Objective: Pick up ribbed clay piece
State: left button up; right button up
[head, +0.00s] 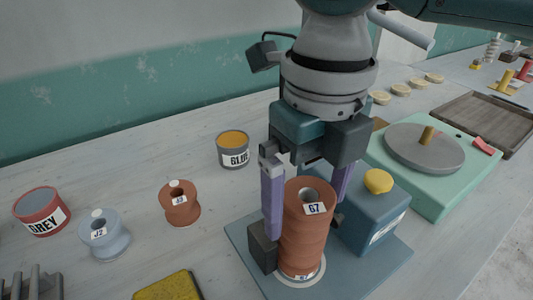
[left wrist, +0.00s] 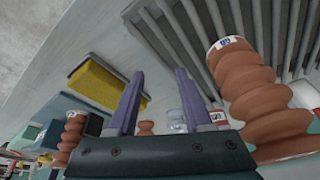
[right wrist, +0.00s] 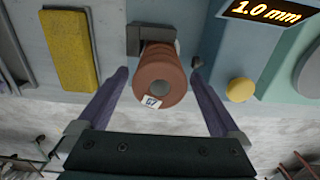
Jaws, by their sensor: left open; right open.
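A tall ribbed terracotta clay piece (head: 306,235) labelled G7 stands upright on a round pale base on a blue-grey plate (head: 252,248). My right gripper (head: 308,215) points down with its purple fingers open on either side of the piece. In the right wrist view the piece (right wrist: 162,70) sits between the open fingers (right wrist: 160,74), with gaps visible at both sides. My open left gripper (left wrist: 159,74) is outside the head view and holds nothing visible. The left wrist view shows a large ribbed terracotta piece (left wrist: 260,100) at right and a smaller one (left wrist: 70,138) at left.
A blue box with a yellow button (head: 378,181) stands close right of the piece, with a green wheel unit (head: 450,182) beyond. Spools J3 (head: 180,207) and J2 (head: 104,240), a GLUE tin (head: 233,155), a GREY tin (head: 42,215) and a yellow sponge (head: 168,288) lie left.

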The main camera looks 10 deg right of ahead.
notch_tip(320, 180, down, 3)
jog(key=shift+r, duration=0.2)
grip_shut()
dwell(0.7)
jog(key=shift+r, duration=0.1)
